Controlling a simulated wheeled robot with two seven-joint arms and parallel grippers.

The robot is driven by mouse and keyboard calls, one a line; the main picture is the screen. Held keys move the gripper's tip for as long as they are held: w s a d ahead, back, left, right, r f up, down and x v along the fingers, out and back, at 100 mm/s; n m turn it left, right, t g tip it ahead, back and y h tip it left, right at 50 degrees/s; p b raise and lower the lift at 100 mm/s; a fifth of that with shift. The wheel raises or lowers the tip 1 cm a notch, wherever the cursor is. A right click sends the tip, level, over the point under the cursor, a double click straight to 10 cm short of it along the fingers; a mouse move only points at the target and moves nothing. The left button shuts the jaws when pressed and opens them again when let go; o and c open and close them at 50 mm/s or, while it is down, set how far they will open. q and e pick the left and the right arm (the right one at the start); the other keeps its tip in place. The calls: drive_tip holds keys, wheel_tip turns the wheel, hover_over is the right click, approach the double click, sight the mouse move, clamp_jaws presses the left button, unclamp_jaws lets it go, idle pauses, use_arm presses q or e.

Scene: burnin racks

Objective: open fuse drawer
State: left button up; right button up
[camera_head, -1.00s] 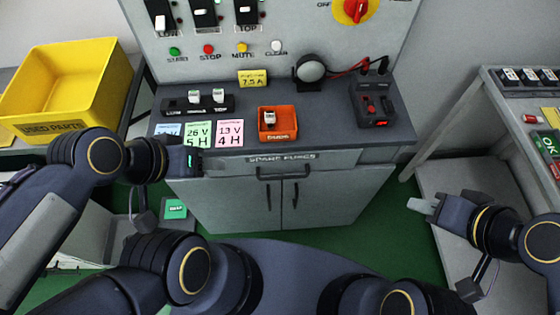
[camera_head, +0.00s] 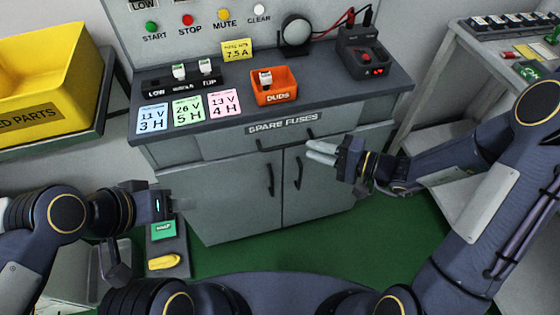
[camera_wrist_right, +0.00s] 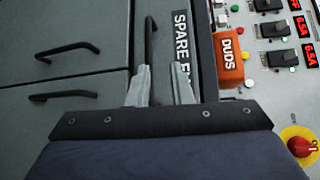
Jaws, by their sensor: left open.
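The fuse drawer, labelled SPARE FUSES (camera_head: 230,142), is closed, its front flush under the bench top. Its black bar handle (camera_head: 286,141) is on the front; it also shows in the right wrist view (camera_wrist_right: 150,40). My right gripper (camera_head: 312,152) is in front of the drawer near the handle's right end. In the right wrist view its two pale fingers (camera_wrist_right: 160,70) are apart, with the handle ahead of them, closer to the left finger. I cannot tell whether they touch it. My left gripper (camera_head: 172,203) is open and empty, low in front of the cabinet's left side.
Cabinet doors with two vertical handles (camera_head: 270,173) are below the drawer. On the bench are an orange DUDS bin (camera_head: 273,96), coloured cards (camera_head: 188,110) and a black box with leads (camera_head: 366,60). A yellow bin (camera_head: 60,70) is left; a side table (camera_head: 455,70) is right.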

sight(289, 145)
drive_tip(key=shift+m+t, duration=0.3)
drive_tip(key=shift+m, duration=0.1)
drive_tip(key=x, duration=0.2)
drive_tip(key=f+x, duration=0.1)
drive_tip(key=x, duration=0.2)
drive_tip(key=f+x, duration=0.1)
drive_tip(key=x, duration=0.2)
drive_tip(key=shift+w, duration=0.25)
clamp_jaws()
